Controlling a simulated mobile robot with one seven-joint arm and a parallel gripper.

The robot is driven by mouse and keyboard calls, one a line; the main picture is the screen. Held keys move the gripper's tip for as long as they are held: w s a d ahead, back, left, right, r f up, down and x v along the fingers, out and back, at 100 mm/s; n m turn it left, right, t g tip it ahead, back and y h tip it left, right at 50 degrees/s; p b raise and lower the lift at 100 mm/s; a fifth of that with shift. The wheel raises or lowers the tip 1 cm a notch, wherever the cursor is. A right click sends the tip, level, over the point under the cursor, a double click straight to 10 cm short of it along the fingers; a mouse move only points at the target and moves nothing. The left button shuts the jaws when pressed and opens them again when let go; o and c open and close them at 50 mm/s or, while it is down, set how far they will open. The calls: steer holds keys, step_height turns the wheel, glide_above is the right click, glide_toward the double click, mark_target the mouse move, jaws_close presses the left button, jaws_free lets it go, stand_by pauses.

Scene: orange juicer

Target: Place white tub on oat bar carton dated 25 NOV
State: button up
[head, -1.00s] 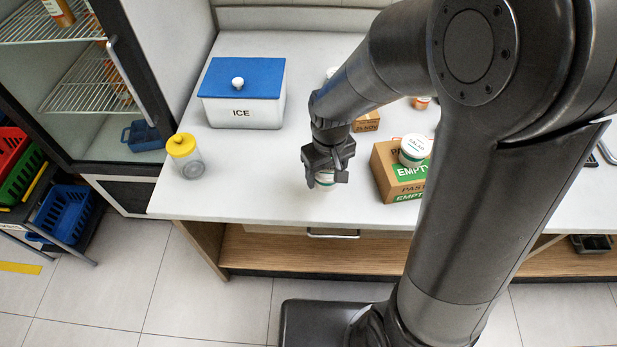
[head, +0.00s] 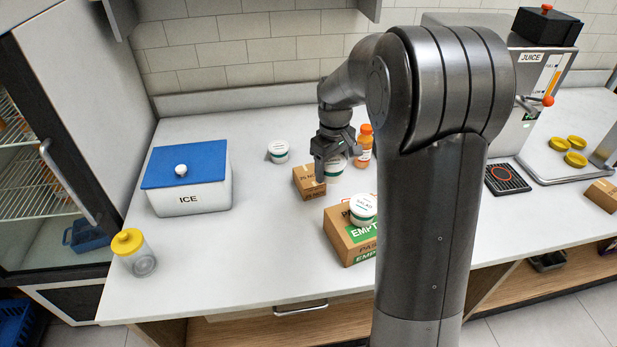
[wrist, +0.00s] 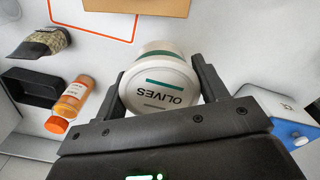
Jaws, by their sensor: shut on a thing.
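My gripper (head: 331,150) is shut on a white tub with a green band (head: 338,168). In the wrist view its lid (wrist: 160,92) reads OLIVES. It hangs near a small brown carton (head: 308,183), just to the carton's upper right in the head view; the gap between them cannot be judged. The print on this carton is too small to read surely now. A larger carton marked EMPTY (head: 347,240) stands nearer, with another white tub (head: 363,207) on top. A third white tub (head: 278,151) stands on the counter at the back.
An orange-capped bottle (head: 365,147) stands right of my gripper. The blue-lidded ICE box (head: 185,180) and a yellow-lidded jar (head: 134,253) are at left. A juice machine (head: 525,95) stands at right. The counter between ICE box and cartons is clear.

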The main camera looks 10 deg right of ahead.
steer(key=w+d+r, duration=0.1)
steer(key=w+d, duration=0.5)
glide_above(309, 175)
step_height(309, 175, down, 7)
steer(key=shift+r, duration=0.15)
steer(key=shift+f, duration=2)
steer(key=o, duration=1.1)
steer(key=shift+f, duration=0.15)
steer(key=shift+c, duration=0.2)
